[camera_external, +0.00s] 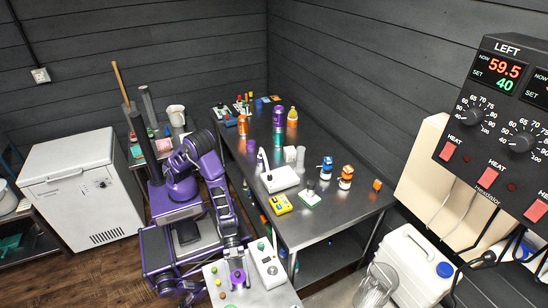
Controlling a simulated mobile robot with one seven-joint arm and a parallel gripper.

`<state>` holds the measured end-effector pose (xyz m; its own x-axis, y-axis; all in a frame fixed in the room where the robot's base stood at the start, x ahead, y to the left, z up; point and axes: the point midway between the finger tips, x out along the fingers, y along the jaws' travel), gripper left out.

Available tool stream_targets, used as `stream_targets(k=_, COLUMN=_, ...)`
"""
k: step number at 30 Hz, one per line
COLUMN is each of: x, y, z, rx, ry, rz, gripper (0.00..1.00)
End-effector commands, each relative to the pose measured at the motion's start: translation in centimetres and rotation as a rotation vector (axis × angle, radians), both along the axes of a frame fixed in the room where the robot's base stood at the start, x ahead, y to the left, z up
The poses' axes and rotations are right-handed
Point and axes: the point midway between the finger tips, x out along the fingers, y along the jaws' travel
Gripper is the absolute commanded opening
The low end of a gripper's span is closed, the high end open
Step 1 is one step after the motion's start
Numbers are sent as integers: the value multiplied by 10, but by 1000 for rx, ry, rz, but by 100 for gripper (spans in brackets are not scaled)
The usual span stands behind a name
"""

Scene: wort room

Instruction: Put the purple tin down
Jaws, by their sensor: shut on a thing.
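My arm reaches down to a small light-grey table (285,297) at the bottom of the view. My gripper (236,262) is shut there on a small purple tin (237,277), which is upright at or just above the tabletop. The picture is too small to tell whether its base touches the surface. The gripper fingers partly hide the tin's upper part.
A white device (267,262) stands close to the right of the held tin, and several small coloured pieces (221,283) lie to its left. The long steel table (318,217) behind holds another purple can (278,113), a white instrument (279,179) and a yellow meter (281,204).

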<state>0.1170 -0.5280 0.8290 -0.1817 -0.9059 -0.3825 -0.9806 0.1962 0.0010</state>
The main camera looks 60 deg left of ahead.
Motion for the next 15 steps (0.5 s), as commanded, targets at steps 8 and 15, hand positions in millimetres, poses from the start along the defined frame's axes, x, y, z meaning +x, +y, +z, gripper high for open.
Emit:
stream_targets(k=8, x=1, y=-1, z=8, rx=-4, ry=0, rz=1, gripper=0)
stream_targets(k=15, x=1, y=-1, z=55, rx=-9, ry=-2, rz=2, gripper=0)
